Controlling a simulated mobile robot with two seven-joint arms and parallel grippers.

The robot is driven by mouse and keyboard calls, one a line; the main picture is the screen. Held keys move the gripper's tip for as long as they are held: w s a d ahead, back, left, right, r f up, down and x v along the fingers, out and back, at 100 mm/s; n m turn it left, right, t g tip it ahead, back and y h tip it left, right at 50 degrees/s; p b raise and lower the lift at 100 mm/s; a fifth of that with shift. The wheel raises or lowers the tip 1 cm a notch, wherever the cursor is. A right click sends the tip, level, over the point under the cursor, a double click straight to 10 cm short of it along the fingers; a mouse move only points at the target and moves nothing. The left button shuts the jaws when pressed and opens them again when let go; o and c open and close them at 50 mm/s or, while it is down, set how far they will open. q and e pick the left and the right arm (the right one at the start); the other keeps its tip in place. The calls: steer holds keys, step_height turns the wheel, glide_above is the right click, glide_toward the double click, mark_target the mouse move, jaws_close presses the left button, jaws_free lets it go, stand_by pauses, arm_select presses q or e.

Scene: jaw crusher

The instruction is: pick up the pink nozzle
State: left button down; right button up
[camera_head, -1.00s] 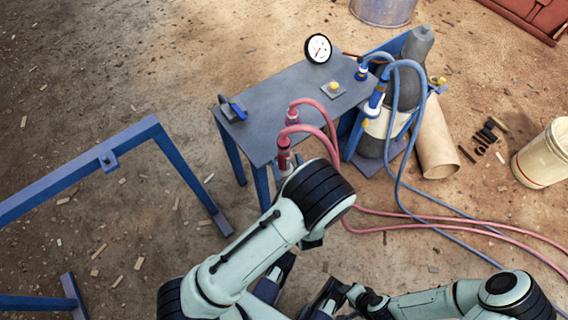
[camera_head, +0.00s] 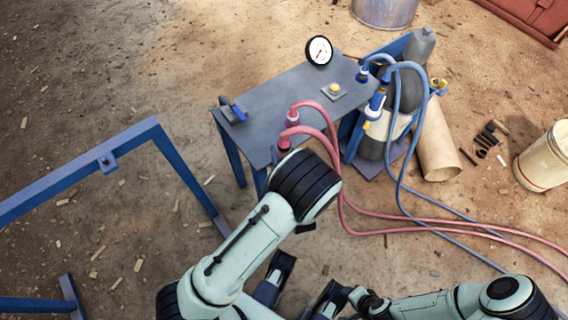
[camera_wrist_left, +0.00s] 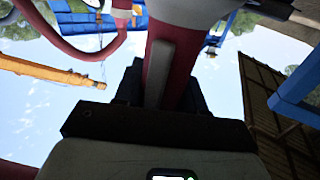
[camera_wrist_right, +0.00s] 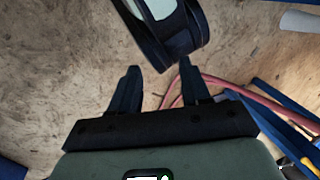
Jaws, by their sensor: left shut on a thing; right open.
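The pink nozzle (camera_wrist_left: 184,66) shows in the left wrist view as a dark red body with a grey strip along it. My left gripper (camera_wrist_left: 161,88) is shut around it, with a dark finger on each side. In the head view a dark pink fitting (camera_head: 284,144) with a pink hose shows at the table's front edge; its lower part and my left gripper are hidden behind my left arm. My right gripper (camera_wrist_right: 158,88) is open and empty, over bare ground in its own wrist view, beside a link of my left arm.
The grey table (camera_head: 262,100) carries a second pink fitting (camera_head: 292,115), a round gauge (camera_head: 319,50), a blue tool (camera_head: 232,112) and a small yellow-topped plate (camera_head: 334,91). Blue and pink hoses (camera_head: 400,223) trail right.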

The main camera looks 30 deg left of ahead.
arm_select(q)
steer(key=shift+r, duration=0.1)
step_height(320, 180, up, 10)
steer(key=p, duration=0.3)
steer(key=shift+f, duration=0.25)
step_height(320, 180, up, 16)
steer(key=r+p, duration=0.1)
steer(key=p, duration=0.9)
glide_above(285, 142)
steer(key=x, duration=0.3)
arm_select(e)
steer(key=s+a+r+g, duration=0.25)
steer(key=s+r, duration=0.35)
steer(key=r, duration=0.6)
arm_select(q)
step_height(285, 142, up, 13)
steer(key=p, duration=0.9)
arm_select(e)
steer(key=w+r+t, duration=0.1)
steer(key=w+r, duration=0.7)
steer(key=r, duration=0.4)
steer(key=shift+w+d+n+y, duration=0.2)
steer(key=shift+n+y, duration=0.1)
steer(key=shift+y, duration=0.1)
arm_select(q)
steer(key=shift+d, duration=0.15)
arm_select(e)
steer(key=shift+s, duration=0.1)
